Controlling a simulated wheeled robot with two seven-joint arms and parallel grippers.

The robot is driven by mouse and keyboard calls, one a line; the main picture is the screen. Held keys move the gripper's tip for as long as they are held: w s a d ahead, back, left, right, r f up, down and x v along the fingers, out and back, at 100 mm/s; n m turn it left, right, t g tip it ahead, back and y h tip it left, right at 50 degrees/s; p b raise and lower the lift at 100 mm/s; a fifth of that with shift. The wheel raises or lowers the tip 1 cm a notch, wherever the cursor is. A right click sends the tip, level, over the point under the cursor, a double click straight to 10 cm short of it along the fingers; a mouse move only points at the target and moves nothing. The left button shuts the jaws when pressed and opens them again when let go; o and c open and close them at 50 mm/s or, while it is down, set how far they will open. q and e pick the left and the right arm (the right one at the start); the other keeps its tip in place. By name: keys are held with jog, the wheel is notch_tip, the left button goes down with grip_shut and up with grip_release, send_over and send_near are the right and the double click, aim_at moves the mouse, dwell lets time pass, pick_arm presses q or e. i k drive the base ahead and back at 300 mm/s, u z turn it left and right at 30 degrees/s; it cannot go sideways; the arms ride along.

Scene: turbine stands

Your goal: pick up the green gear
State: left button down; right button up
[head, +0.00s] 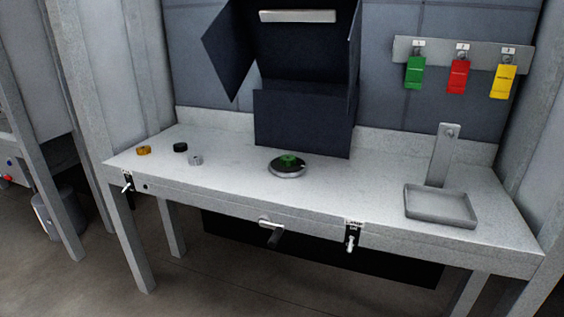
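The green gear (288,160) is small and sits on a round dark disc with a silver rim (287,171), near the middle of the grey workbench (350,190). It lies in front of the dark open box at the back of the bench. Neither of my grippers shows in the head view, so nothing is seen touching the gear.
An orange gear (143,150), a black one (180,147) and a grey one (195,160) lie at the bench's left. A dark box (302,120) with open flaps stands behind. A grey tray (440,207) is at the right. Green, red and yellow tags (457,77) hang above.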

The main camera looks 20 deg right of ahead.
aim_at(287, 160)
jog(key=u, duration=1.3)
jog(key=i, duration=2.45)
jog(key=z, duration=2.85)
